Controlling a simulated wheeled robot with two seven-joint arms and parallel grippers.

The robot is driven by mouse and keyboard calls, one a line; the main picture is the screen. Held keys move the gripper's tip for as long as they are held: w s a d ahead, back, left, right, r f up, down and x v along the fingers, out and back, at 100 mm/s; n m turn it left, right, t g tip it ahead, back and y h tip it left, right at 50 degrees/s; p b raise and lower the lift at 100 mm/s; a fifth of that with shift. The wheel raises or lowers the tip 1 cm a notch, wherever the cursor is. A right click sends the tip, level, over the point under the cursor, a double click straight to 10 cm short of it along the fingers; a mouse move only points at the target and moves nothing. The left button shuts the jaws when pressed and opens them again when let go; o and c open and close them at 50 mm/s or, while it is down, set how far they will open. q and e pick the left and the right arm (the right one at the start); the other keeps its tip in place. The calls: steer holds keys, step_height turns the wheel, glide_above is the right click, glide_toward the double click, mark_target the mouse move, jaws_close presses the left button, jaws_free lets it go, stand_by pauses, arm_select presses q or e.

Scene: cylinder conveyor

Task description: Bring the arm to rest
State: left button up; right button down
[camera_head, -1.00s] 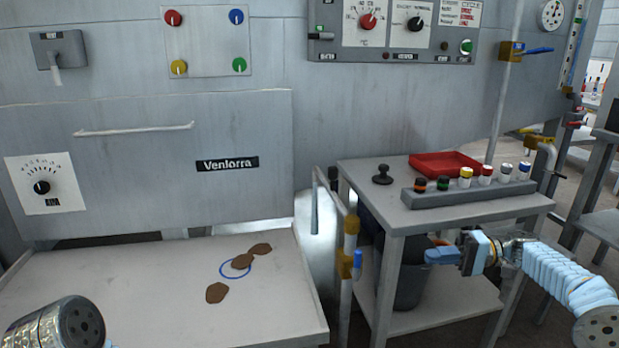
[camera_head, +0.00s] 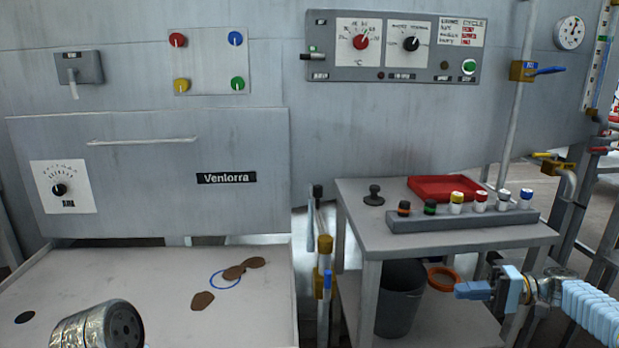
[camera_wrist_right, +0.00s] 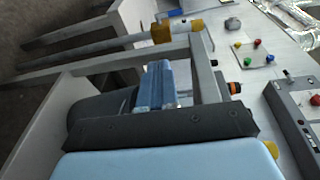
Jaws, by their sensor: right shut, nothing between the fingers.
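My right gripper (camera_head: 468,290) comes in from the lower right in the head view, in front of the small grey side table (camera_head: 365,215). Its blue fingers are shut with nothing between them, and they point left. In the right wrist view the blue fingers (camera_wrist_right: 160,85) lie together, with a grey table leg and a dark bin behind them. My right arm (camera_head: 595,312) is sleeved in light blue and held out. A silver-wrapped part of my other arm (camera_head: 85,328) shows at lower left; no left gripper fingers are in sight.
The side table carries a red tray (camera_head: 445,187), a grey rack (camera_head: 460,218) with several capped vials, and a black knob-like stamp (camera_head: 374,196). A dark bin (camera_head: 400,300) stands under it. Brown pieces (camera_head: 202,300) lie on the left table (camera_head: 120,280). Yellow-jointed pipes (camera_head: 324,250) stand between the tables.

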steer(key=s+a+f+m+g+h, duration=0.1)
steer(key=s+a+f+h, duration=0.15)
steer(key=a+f, duration=0.95)
steer(key=s+a+f+m+g+h, duration=0.15)
steer(key=a+f+h, duration=0.25)
steer(key=a+f, duration=0.75)
steer(key=s+f+n+h, duration=0.1)
steer(key=s+f+h, duration=0.2)
steer(key=s+f, duration=0.4)
steer(key=s+f+n+t+h, duration=0.1)
steer(key=s+f+h, duration=0.2)
steer(key=s+f, duration=0.5)
steer(key=s, duration=0.7)
steer(key=shift+f+n, duration=0.15)
steer(key=shift+n, duration=0.2)
